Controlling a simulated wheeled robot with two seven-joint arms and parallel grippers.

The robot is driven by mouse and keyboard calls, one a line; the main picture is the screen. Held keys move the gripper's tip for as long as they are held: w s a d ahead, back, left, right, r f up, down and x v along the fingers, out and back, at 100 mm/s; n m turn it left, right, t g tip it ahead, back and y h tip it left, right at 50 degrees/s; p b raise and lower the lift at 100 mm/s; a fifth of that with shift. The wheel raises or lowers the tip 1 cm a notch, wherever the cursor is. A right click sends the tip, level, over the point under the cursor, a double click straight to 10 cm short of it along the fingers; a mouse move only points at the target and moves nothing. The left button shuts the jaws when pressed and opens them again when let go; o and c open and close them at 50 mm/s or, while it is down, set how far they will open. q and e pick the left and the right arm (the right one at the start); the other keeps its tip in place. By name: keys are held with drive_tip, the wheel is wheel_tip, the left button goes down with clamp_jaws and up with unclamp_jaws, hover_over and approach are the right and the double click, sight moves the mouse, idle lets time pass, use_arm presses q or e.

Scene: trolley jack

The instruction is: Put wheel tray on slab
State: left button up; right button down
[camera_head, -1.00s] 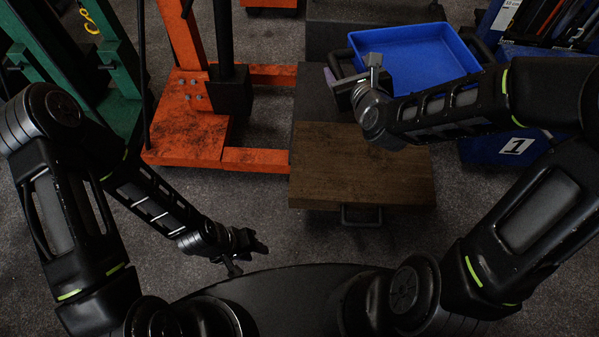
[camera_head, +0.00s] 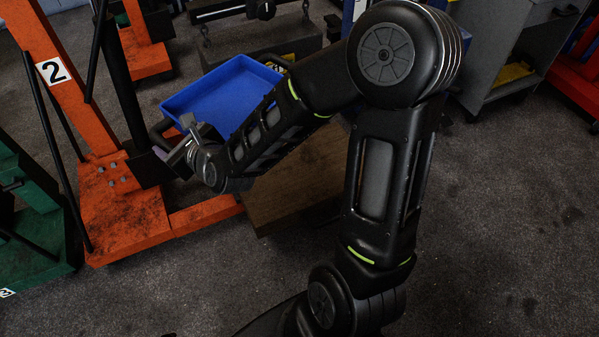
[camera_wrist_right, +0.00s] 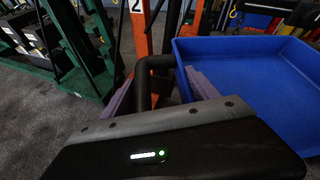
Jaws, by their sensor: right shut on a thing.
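The wheel tray (camera_head: 222,98) is a shallow, empty-looking blue tray with black bar handles, behind my right forearm in the head view. My right gripper (camera_head: 181,150) is shut on the tray's near-left handle; in the right wrist view the black handle (camera_wrist_right: 156,62) passes between the fingers, with the blue tray (camera_wrist_right: 250,70) to the right. The slab (camera_head: 285,200) is a brown wooden board, nearer than the tray and partly hidden by my right arm. I cannot tell whether the tray rests on anything. My left gripper is out of view.
An orange jack frame (camera_head: 125,215) marked 2 stands just left of the tray and slab. Green equipment (camera_head: 35,240) is at far left. A grey cabinet (camera_head: 510,55) stands at the back right. The floor at right is clear.

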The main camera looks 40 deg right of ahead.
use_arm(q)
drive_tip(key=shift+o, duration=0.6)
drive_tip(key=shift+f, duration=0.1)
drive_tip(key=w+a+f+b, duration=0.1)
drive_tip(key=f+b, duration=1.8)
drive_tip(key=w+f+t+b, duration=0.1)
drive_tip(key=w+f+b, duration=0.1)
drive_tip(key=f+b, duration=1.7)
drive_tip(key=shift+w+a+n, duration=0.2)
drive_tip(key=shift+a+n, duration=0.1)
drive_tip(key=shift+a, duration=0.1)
use_arm(e)
drive_tip(key=w+d+f+m+h, duration=0.1)
drive_tip(key=w+d+f+h, duration=0.1)
drive_tip(key=d+f, duration=0.7)
drive_tip(key=w+d+f+m+h, duration=0.1)
drive_tip(key=w+d+f, duration=0.3)
drive_tip(key=d+f, duration=0.6)
drive_tip(key=w+d+f+m+g+h, duration=0.1)
drive_tip(key=d+f, duration=0.9)
drive_tip(key=f, duration=1.6)
drive_tip(key=shift+w+f+m+h, duration=0.35)
drive_tip(key=shift+w+m+h, duration=0.45)
drive_tip(key=shift+w+m, duration=0.1)
drive_tip(key=shift+d, duration=0.1)
